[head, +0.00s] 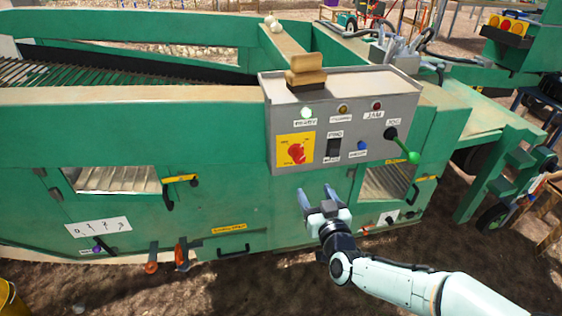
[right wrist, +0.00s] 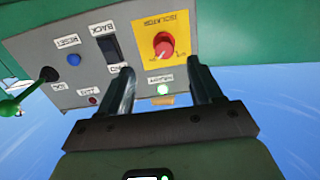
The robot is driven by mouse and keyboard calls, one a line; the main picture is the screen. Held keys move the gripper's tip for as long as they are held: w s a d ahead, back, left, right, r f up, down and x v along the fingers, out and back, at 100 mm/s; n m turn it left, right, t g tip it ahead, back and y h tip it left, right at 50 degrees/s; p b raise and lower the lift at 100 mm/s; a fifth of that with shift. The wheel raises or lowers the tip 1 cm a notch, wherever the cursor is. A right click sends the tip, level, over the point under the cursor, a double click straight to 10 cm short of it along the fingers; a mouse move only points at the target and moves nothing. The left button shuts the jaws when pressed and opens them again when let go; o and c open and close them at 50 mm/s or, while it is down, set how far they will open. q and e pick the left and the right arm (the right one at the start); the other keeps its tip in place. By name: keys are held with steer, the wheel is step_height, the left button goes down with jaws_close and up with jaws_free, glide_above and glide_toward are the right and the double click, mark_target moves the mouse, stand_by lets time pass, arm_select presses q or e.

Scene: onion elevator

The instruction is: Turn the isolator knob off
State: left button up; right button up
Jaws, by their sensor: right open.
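The isolator knob (head: 296,152) is a red rotary knob on a yellow plate at the left of the grey control box (head: 390,102). In the right wrist view the knob (right wrist: 164,46) shows upside down, above and between the fingers, with the word ISOLATOR on its plate (right wrist: 178,23). My right gripper (head: 318,196) is below the control box in the head view, its fingers pointing up toward the panel. It is open and empty, apart from the knob; it also shows in the right wrist view (right wrist: 163,82). My left gripper is not in view.
The box also carries a black switch (head: 334,147), a blue button (head: 362,145), a lit green lamp (head: 306,113) and a lever with a green ball (head: 413,157). A wooden brush-like block (head: 306,70) sits on top. The green machine (head: 120,130) fills the left.

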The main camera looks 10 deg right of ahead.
mark_target(300, 159)
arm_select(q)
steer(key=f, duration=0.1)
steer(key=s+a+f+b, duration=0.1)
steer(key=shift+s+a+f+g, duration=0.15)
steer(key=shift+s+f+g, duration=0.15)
arm_select(e)
steer(key=shift+t, duration=0.3)
steer(key=w, duration=0.4)
steer(key=w+r, duration=0.1)
steer(key=w, duration=0.4)
steer(key=w+a, duration=0.1)
steer(key=w, duration=0.3)
steer(key=shift+w+r, duration=0.35)
steer(key=shift+w, duration=0.05)
steer(key=c, duration=1)
